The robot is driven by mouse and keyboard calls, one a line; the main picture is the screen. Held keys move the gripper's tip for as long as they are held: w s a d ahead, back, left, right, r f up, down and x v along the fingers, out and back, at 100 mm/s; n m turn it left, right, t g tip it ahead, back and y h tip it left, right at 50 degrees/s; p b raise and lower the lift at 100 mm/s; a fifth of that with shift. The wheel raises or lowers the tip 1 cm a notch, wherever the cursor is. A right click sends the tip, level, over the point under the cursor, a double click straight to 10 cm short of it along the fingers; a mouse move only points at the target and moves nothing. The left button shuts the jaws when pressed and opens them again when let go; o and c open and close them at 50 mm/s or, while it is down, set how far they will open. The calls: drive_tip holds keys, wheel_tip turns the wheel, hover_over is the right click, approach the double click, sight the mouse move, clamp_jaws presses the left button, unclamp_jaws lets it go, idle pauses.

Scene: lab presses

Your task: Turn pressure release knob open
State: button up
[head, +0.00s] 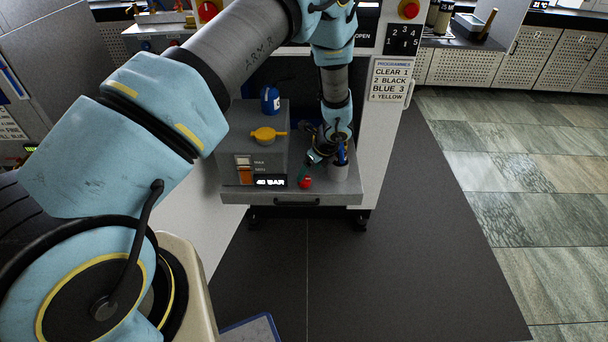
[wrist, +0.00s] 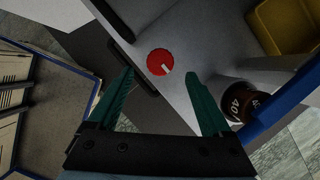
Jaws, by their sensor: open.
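A round red knob (wrist: 160,62) with a white pointer mark shows in the wrist view on a grey surface. The white mark points toward the lower right of that view. The knob also shows in the head view (head: 306,182) at the front of the grey press bench. My gripper (wrist: 161,76) is open, with its two teal fingers apart. The knob appears between and just beyond the fingertips, with no visible contact. In the head view my gripper is small and dark, close above the knob, and its fingers are hard to make out.
A grey unit (head: 252,150) with a yellow handle (head: 267,134) and a "40 BAR" display (head: 270,182) stands left of the knob. In the wrist view, a dark cylinder marked 40 (wrist: 238,103) sits close to the right finger.

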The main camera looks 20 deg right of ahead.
sight(305, 179)
drive_tip(key=shift+p+x, duration=0.35)
drive_tip(key=shift+x, duration=2.25)
drive_tip(key=shift+s, duration=0.1)
drive_tip(key=shift+c, duration=0.3)
clamp_jaws()
